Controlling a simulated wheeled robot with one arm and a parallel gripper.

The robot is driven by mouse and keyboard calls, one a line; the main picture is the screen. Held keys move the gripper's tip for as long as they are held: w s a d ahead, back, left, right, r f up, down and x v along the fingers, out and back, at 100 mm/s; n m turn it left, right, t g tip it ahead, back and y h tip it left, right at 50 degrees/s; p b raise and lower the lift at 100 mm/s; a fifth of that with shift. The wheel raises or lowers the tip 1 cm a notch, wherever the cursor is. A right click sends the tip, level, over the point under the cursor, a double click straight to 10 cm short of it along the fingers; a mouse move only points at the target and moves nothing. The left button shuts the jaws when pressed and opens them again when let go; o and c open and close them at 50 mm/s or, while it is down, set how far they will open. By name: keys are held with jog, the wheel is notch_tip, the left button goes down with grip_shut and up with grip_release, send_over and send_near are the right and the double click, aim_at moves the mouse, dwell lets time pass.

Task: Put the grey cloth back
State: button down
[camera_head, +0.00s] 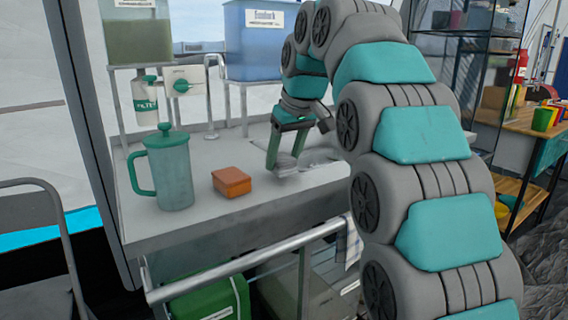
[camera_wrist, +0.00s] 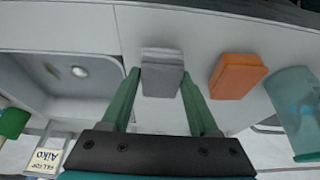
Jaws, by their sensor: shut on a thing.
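The grey cloth (camera_wrist: 162,75) is a small folded grey block in the wrist view, lying between the two green fingers of my gripper (camera_wrist: 158,82). My gripper is shut on it, with a finger along each side. In the head view my gripper (camera_head: 284,165) points down at the counter, just right of the orange block, and the grey cloth (camera_head: 284,171) shows only partly at the fingertips. I cannot tell whether the cloth touches the counter.
An orange sponge-like block (camera_head: 231,182) and a teal lidded jug (camera_head: 169,170) stand left of my gripper. A sink basin (camera_wrist: 75,75) lies on the cloth's other side. A metal rail (camera_head: 245,262) runs along the counter's front. Water tanks (camera_head: 258,40) stand behind.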

jog(key=shift+f, duration=0.8)
jog(key=shift+f, duration=0.2)
jog(key=shift+c, duration=0.7)
grip_release()
jog(key=shift+r, duration=0.1)
